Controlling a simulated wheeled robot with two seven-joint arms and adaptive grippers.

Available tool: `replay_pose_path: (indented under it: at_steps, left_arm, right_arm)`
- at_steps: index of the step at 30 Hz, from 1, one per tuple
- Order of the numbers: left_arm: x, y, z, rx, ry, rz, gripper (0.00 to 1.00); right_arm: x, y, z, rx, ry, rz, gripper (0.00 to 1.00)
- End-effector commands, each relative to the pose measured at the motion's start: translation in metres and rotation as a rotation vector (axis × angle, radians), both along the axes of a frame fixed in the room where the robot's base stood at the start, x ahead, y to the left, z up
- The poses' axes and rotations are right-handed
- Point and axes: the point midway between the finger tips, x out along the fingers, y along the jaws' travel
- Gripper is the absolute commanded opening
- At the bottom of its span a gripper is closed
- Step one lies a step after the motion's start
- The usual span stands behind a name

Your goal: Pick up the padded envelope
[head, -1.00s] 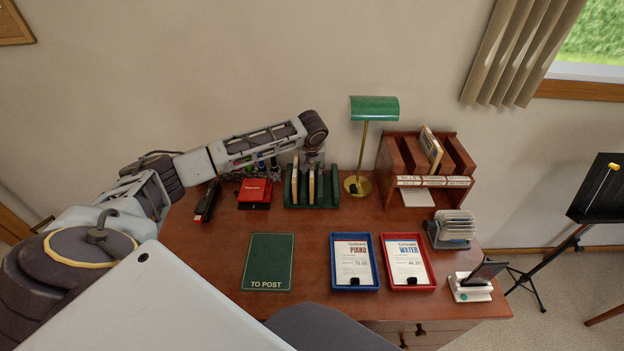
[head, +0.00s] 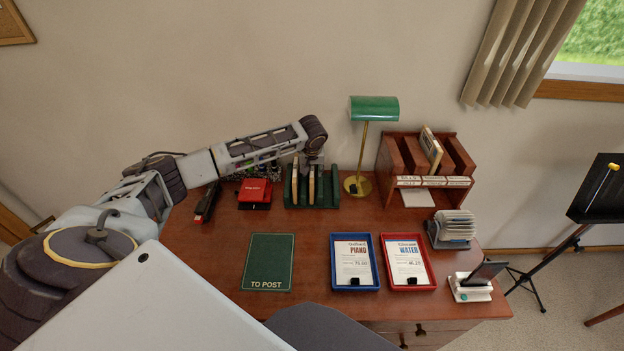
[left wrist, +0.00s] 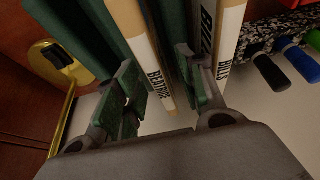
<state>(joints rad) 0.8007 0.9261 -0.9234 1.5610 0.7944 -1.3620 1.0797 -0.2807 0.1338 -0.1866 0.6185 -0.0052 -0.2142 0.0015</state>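A green rack (head: 330,196) stands at the back of the desk and holds two upright cream-and-tan envelope-like items. The left one (head: 295,182) reads "BILLS" (left wrist: 231,45). I cannot tell from looks which is padded. My left gripper (head: 313,160) points down over the rack. In the left wrist view its fingers (left wrist: 160,80) are apart, one on each side of the "BEATRICE" item, with no clear contact. My right gripper is not in view.
A green desk lamp (head: 374,109) stands close to the right of the rack, with a wooden sorter (head: 384,158) beyond it. A red box (head: 255,193) and black stapler (head: 207,202) lie left. A "TO POST" mat (head: 268,262) is bare. Blue (head: 336,286) and red (head: 413,288) trays hold bills.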

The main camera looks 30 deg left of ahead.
Motion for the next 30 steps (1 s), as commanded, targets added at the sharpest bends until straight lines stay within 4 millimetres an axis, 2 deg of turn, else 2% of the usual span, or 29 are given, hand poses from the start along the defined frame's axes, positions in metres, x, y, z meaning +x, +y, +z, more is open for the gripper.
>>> replay_pose_path:
  at_steps: [9,30]
  left_arm:
    - [0.0,0.0001,-0.001,0.0,0.0,0.0,0.39]
    - [-0.0001,-0.0002,-0.0044,-0.001,0.001,0.0,0.39]
  right_arm:
    - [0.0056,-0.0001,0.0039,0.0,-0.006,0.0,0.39]
    - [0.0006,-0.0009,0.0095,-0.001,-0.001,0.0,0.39]
